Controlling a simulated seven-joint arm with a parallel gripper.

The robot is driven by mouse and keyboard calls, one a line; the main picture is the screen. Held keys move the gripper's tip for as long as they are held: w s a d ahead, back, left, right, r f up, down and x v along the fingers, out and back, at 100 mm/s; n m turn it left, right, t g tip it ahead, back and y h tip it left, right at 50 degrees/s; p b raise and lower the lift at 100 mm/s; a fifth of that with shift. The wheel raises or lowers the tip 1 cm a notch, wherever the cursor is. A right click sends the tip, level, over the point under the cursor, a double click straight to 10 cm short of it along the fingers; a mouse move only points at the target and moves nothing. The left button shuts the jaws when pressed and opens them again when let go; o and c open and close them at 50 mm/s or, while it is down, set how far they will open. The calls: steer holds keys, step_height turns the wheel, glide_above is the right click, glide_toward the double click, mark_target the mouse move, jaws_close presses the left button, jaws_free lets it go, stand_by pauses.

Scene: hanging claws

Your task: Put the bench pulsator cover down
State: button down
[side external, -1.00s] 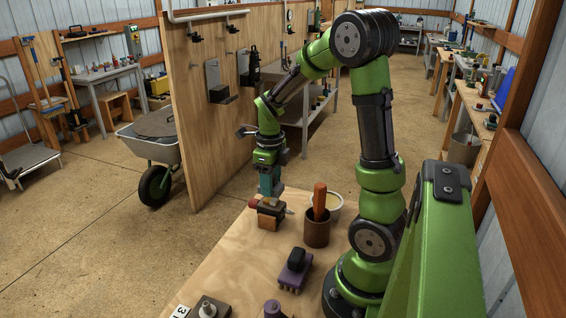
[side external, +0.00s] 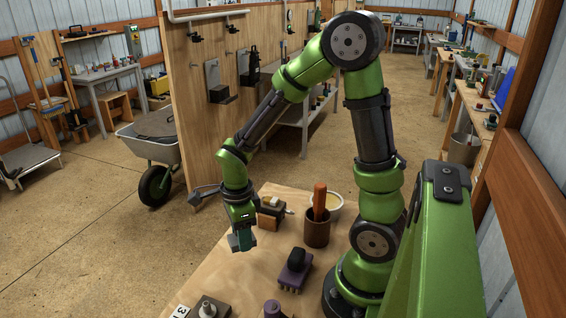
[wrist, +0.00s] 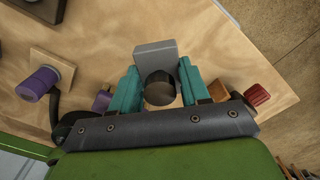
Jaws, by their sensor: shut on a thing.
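A brown block with a pale top (side external: 270,213), likely the pulsator body, stands on the bench behind my gripper. My gripper is apart from it.
A brown cup (side external: 317,234) with an orange handle stands beside a pale bowl (side external: 333,202). A purple piece with a black grip (side external: 294,268) sits nearer.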

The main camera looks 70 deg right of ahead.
mark_target(244, 259)
steer(key=shift+f, duration=2.5)
steer(key=shift+f, duration=0.1)
steer(key=c, duration=0.5)
jaws_free()
steer(key=shift+c, duration=0.2)
